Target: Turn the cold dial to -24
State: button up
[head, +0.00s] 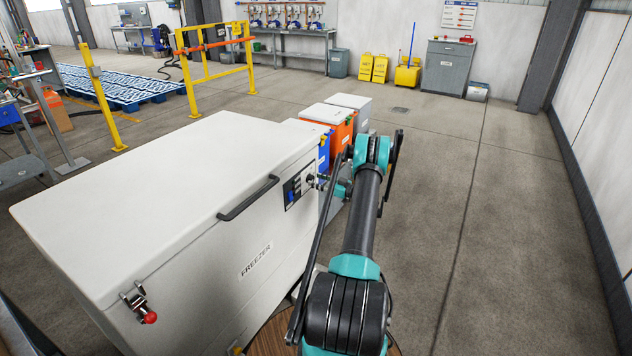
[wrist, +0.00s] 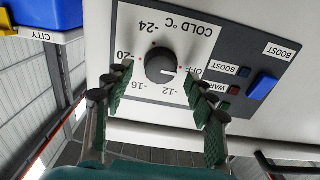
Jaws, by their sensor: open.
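The black cold dial (wrist: 161,65) sits on a white plate on the freezer's control panel (head: 298,188), with the labels -24, -20, -16, -12 and OFF around it. The wrist view shows the panel upside down. A pale mark on the dial seems to face OFF, but it is too small to be sure. My gripper (wrist: 160,82) is open, with one green-padded finger on each side of the dial and a gap on both sides. In the head view my gripper (head: 324,182) is in front of the panel. I cannot tell how far the fingertips reach along the dial.
A blue BOOST button (wrist: 262,86) and small indicator lights are beside the dial. The freezer (head: 150,180) has a dark handle (head: 248,198) and a red-knobbed latch (head: 148,317). Blue, orange (head: 330,118) and grey boxes stand beyond it. The floor at right is clear.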

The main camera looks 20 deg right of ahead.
jog(key=shift+w+a, duration=0.3)
jog(key=shift+w, duration=0.1)
jog(key=c, duration=1.1)
jog(key=shift+c, duration=0.2)
